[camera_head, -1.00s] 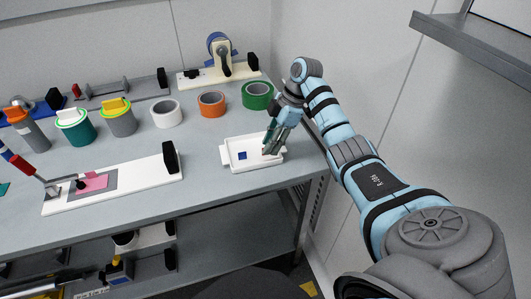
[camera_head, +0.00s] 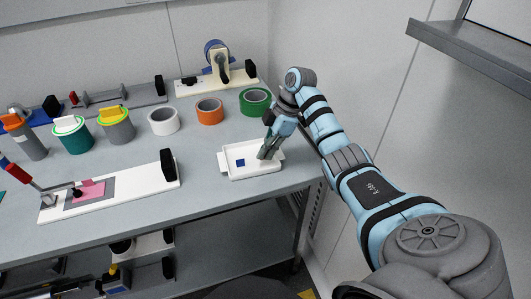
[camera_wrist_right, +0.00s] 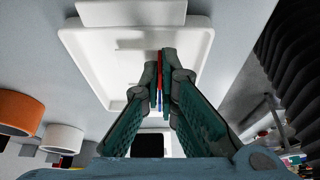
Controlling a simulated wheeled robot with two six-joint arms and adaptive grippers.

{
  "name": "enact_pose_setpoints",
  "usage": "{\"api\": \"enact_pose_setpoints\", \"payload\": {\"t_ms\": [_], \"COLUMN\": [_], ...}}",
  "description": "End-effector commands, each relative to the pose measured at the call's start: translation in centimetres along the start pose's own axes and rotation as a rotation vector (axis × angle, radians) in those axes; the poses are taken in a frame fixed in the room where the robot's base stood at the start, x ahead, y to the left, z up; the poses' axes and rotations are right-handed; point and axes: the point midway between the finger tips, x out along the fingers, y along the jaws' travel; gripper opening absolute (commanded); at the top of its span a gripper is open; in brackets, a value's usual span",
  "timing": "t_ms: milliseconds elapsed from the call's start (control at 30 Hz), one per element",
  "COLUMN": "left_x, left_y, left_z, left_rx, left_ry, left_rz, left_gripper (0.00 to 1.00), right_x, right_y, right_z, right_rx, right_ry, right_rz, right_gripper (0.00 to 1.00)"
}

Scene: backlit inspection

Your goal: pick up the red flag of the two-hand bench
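The white tray (camera_head: 232,176) sits near the right end of the grey table, with a blue square (camera_head: 240,163) lying in it. My right gripper (camera_head: 264,156) reaches down into the right part of the tray. In the right wrist view its fingertips (camera_wrist_right: 160,72) are close together over the white tray (camera_wrist_right: 90,62), with a thin red strip, the red flag (camera_wrist_right: 160,66), between them. A blue patch (camera_wrist_right: 160,100) shows between the fingers lower down. In the head view the fingers hide the red flag. My left gripper is out of view.
Green (camera_head: 255,101), orange (camera_head: 210,110) and white (camera_head: 164,121) tape rolls stand behind the tray. A white board (camera_head: 130,192) with a black end block and a pink patch lies to the left. A wall rises close on the right.

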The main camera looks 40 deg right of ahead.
Motion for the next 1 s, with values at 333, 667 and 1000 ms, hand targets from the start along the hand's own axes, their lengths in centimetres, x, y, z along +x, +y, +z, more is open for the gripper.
{"api": "enact_pose_setpoints", "payload": {"t_ms": [333, 667, 1000], "left_x": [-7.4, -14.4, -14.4], "left_y": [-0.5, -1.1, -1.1], "left_z": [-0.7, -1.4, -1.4], "left_rx": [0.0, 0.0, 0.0], "left_ry": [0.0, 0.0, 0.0], "left_rz": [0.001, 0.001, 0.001], "left_gripper": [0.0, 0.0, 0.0], "right_x": [-11.1, -17.5, -17.6], "right_y": [0.0, 0.0, 0.0], "right_z": [-4.6, -7.3, -7.3], "right_rx": [0.0, 0.0, 0.0], "right_ry": [0.001, 0.001, 0.001], "right_rz": [0.001, 0.0, 0.0], "right_gripper": [0.0, 0.0, 0.0]}}
